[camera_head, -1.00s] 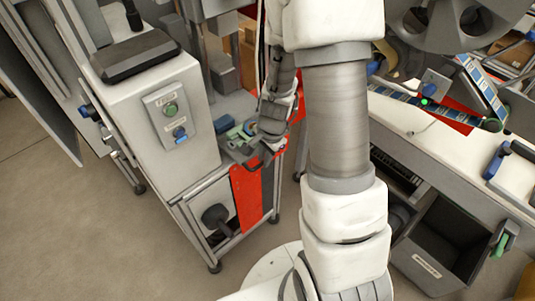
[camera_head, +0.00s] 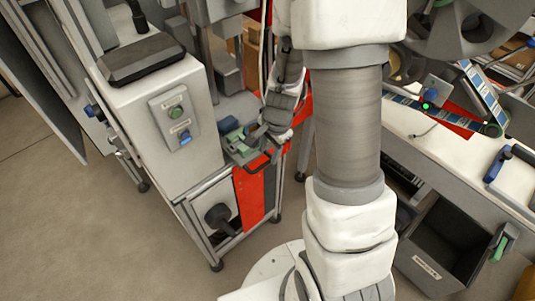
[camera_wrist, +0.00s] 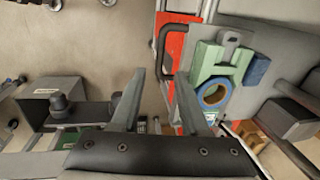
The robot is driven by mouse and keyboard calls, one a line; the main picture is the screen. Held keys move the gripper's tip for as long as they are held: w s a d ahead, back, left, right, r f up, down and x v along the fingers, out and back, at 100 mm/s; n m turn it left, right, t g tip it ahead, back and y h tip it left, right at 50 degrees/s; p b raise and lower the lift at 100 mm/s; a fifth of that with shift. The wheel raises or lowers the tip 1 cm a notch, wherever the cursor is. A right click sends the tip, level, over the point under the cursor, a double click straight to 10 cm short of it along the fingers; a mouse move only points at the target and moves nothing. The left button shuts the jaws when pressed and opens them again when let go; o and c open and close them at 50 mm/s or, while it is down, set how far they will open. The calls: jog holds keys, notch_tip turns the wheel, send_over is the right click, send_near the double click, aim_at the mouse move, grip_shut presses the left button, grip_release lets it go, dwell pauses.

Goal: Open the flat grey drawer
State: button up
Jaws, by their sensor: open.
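A dark loop handle (camera_wrist: 161,50) stands out from a red-fronted edge beside a flat grey surface in the wrist view. I take it to be the flat grey drawer's handle; the drawer's own body is hard to tell apart from the worktop. My gripper (camera_wrist: 161,75) is open, with one finger on each side of the handle's lower end in the picture. Whether they touch it cannot be told. In the head view my gripper (camera_head: 257,155) is at the worktop's front edge, above the red panel (camera_head: 250,195), and partly hides the handle.
A green fixture with a blue ring (camera_wrist: 213,92) and a blue block (camera_wrist: 257,69) lie on the grey top near the handle. A white control box (camera_head: 165,125) stands left of it. A dark bin (camera_head: 448,245) is at the right. Bare floor lies in front.

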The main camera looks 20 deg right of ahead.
notch_tip(320, 180, up, 13)
jog(key=s+p, duration=0.2)
jog(key=p, duration=0.1)
jog(key=shift+d+p, duration=0.4)
jog(key=shift+s+r, duration=0.1)
jog(key=s+a+r+n+t, duration=0.2)
jog(key=s+r+n, duration=0.4)
jog(key=r, duration=0.3)
jog(key=s+a+r+n+t+p, duration=0.1)
jog(key=s+a+r+n, duration=0.2)
jog(key=s+r+n, duration=0.3)
notch_tip(320, 180, up, 3)
jog(key=shift+s+a+r+n+t+h, duration=0.1)
jog(key=shift+s+a+n+t+h, duration=0.2)
jog(key=shift+n, duration=0.6)
